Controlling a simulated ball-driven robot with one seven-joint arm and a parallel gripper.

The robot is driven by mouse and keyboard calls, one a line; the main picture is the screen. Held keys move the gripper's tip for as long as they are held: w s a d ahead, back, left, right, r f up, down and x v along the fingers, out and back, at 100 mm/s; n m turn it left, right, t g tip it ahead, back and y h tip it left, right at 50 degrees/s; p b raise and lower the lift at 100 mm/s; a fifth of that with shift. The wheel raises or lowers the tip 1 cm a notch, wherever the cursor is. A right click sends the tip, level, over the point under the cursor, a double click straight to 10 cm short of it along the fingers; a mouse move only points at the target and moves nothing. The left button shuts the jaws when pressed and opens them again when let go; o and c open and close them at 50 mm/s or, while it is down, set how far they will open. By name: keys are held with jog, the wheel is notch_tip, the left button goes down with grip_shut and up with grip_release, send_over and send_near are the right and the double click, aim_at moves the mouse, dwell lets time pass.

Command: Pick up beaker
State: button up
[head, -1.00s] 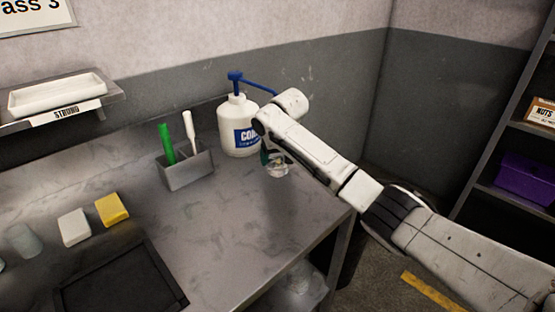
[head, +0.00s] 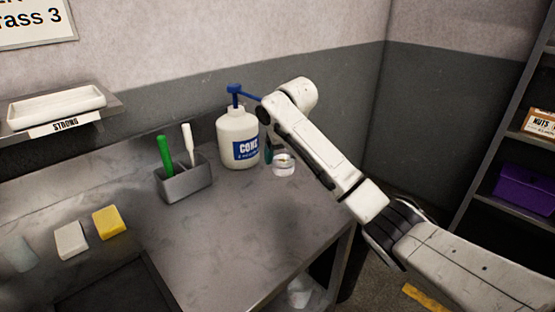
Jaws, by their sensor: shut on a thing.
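A small clear glass beaker (head: 284,166) with a pale rim shows just right of the white pump bottle, below the end of my arm. My gripper (head: 270,152) is shut on it; only a dark greenish finger part shows, and my wrist hides the rest. The beaker looks upright and appears to be held above the bench, with a soft shadow lower on the bench top.
The white pump bottle (head: 238,138) with a blue nozzle stands close left of my gripper. A grey holder (head: 185,182) with green and white handles, yellow (head: 109,222) and white (head: 71,240) blocks and a translucent cylinder (head: 19,254) are further left. The bench's (head: 235,240) front right is clear.

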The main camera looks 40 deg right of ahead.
jog(key=s+r+p, duration=0.3)
jog(key=s+r, duration=0.3)
jog(key=s, duration=0.5)
jog(key=shift+d+r, duration=0.25)
jog(key=shift+r, duration=0.15)
jog(key=shift+s, duration=0.15)
